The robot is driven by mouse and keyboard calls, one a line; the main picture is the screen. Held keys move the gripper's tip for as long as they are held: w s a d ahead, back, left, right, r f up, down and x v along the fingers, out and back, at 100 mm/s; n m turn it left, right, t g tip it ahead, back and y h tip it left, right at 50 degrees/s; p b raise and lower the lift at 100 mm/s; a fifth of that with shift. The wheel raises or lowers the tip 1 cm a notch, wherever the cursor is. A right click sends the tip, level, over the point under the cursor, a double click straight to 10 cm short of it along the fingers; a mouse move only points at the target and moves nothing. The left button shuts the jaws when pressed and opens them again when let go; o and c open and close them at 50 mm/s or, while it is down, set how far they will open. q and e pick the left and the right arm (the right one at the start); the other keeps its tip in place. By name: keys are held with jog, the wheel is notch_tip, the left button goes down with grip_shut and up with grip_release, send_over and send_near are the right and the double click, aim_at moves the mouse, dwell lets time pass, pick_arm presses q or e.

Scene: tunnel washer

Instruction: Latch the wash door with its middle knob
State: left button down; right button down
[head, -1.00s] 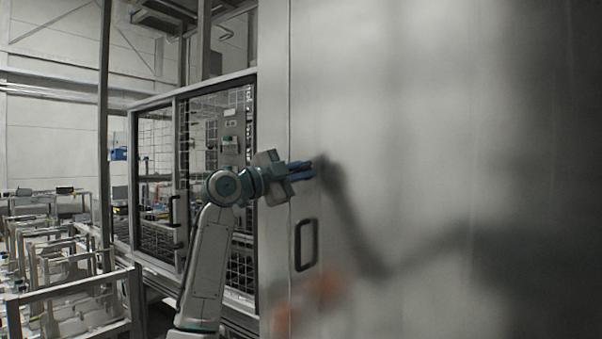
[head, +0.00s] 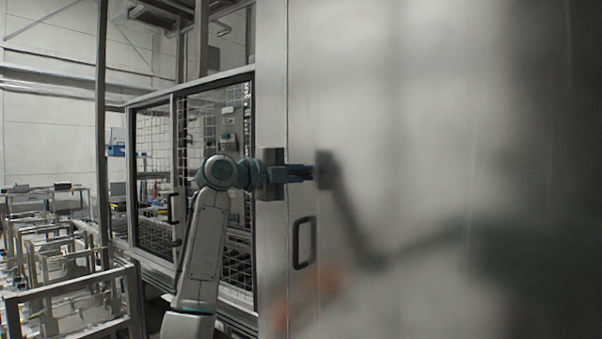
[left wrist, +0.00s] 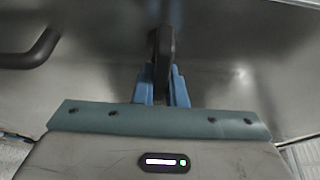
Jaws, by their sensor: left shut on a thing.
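The wash door (head: 420,120) is a large grey metal panel that fills the right of the head view. A dark knob (head: 325,170) stands on it above the black pull handle (head: 304,243). My left gripper (head: 308,172) reaches the knob from the left, its blue fingers pointing right. In the left wrist view the knob (left wrist: 162,48) is a dark upright piece between the two blue fingers, and my left gripper (left wrist: 162,88) is shut on it. The fingers hide part of the knob. My right gripper is not in view.
The pull handle also shows in the left wrist view (left wrist: 32,48), apart from the fingers. A mesh-panelled enclosure (head: 215,110) stands left of the door. Metal frames (head: 70,290) fill the lower left.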

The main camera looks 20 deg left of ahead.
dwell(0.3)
pick_arm(q)
jog(key=c, duration=1.5)
grip_release()
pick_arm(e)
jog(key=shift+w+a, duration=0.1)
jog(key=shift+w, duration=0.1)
